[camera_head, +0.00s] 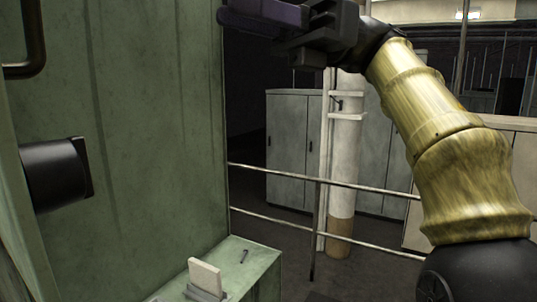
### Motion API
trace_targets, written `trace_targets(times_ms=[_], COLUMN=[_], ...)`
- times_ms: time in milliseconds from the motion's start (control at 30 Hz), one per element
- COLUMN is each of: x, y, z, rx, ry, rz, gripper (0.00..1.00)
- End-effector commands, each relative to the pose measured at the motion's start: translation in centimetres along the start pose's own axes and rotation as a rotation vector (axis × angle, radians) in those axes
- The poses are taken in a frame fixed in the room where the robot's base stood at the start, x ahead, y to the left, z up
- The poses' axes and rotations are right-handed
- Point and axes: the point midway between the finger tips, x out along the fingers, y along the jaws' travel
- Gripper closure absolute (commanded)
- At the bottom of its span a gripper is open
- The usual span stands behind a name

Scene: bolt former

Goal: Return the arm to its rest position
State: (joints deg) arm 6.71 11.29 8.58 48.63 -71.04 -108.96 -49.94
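My gold arm (442,125) rises from the lower right and bends over to the left at the top of the view. My dark gripper (290,25) is at the top centre, pointing left, high above the green ledge and close to the right edge of the green machine panel (150,120). A dark purplish bar (262,12) shows at its left end; I cannot tell whether it is a finger or a held thing. The top of the gripper is cut off by the frame, and its finger gap is not clear.
A green ledge (255,262) at the bottom holds a pale upright block (205,275) and a small dark pin-like piece (244,256). A black cylinder (55,175) and a handle (30,60) jut out at left. Railings (317,215), a white column (345,150) and grey cabinets (290,145) stand behind.

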Motion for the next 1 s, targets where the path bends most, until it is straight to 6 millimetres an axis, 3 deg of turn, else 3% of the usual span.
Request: trace_targets(times_ms=[167, 267, 367, 467, 600, 700, 867, 1000], x=[-2.8, -5.6, -9.2, -13.3, -18.7, -22.1, -26.6, -29.4], y=[-5.8, -9.7, -13.6, -17.1, -20.7, -22.3, -23.5, -22.9], z=[0.5, 0.0, -1.6, -4.6, -10.2, -15.1, -23.8, -31.9], rx=[0.230, 0.390, 0.556, 0.724, 0.935, 1.072, 1.271, 1.425], ry=[-0.339, -0.558, -0.778, -0.996, -1.273, -1.456, -1.733, -1.966], rz=[-0.126, -0.207, -0.290, -0.374, -0.482, -0.554, -0.667, -0.766], gripper=[0.75, 0.75, 0.75, 0.75, 0.75, 0.75, 0.75, 0.75])
